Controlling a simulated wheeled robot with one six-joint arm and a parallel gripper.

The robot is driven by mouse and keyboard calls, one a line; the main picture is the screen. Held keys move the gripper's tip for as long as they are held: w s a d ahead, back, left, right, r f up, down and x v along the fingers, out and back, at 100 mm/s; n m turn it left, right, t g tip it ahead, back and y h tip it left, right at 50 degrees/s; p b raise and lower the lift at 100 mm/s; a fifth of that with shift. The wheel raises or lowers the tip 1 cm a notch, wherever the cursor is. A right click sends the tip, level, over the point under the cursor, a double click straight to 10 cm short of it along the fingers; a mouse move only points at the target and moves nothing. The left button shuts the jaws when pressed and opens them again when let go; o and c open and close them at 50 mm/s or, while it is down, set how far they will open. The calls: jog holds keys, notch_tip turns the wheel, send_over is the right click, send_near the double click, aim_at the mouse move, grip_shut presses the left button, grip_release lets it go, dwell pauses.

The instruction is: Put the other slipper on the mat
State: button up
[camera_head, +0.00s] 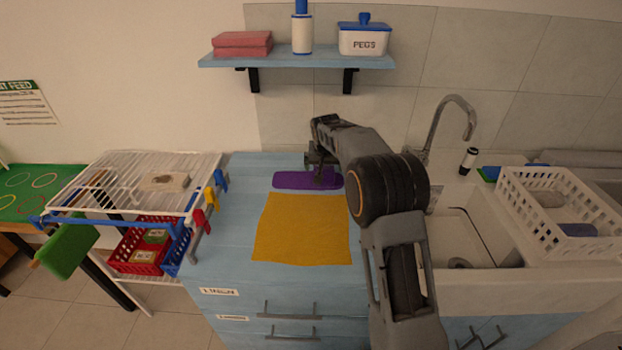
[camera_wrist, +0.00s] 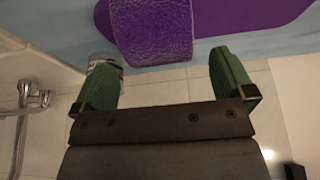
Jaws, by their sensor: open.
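A purple slipper (camera_head: 293,180) lies on the blue countertop, just behind the back edge of the yellow mat (camera_head: 302,229). Whether it touches the mat edge I cannot tell. In the wrist view, the slipper's broad strap (camera_wrist: 152,30) and flat sole (camera_wrist: 240,15) show. My gripper (camera_head: 322,172) is over the slipper's right part, in the head view. In the wrist view my gripper (camera_wrist: 163,58) is open, with its green fingertips spread on either side of the strap. The mat is bare. I see no second slipper. My arm hides the counter to the right of the mat.
A wire rack (camera_head: 140,183) with a red basket (camera_head: 142,256) stands left of the counter. A shelf (camera_head: 297,57) with a pegs box (camera_head: 363,39) hangs above. A sink, a tap (camera_head: 455,100) and a white crate (camera_head: 560,205) are on the right. The counter's left strip is clear.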

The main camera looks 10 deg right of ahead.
aim_at(324, 168)
jog(key=shift+x, duration=1.65)
jog(key=shift+d, duration=0.1)
jog(key=shift+c, duration=0.2)
jog(key=c, duration=0.9)
jog(key=shift+c, duration=0.6)
jog(key=shift+r, duration=0.15)
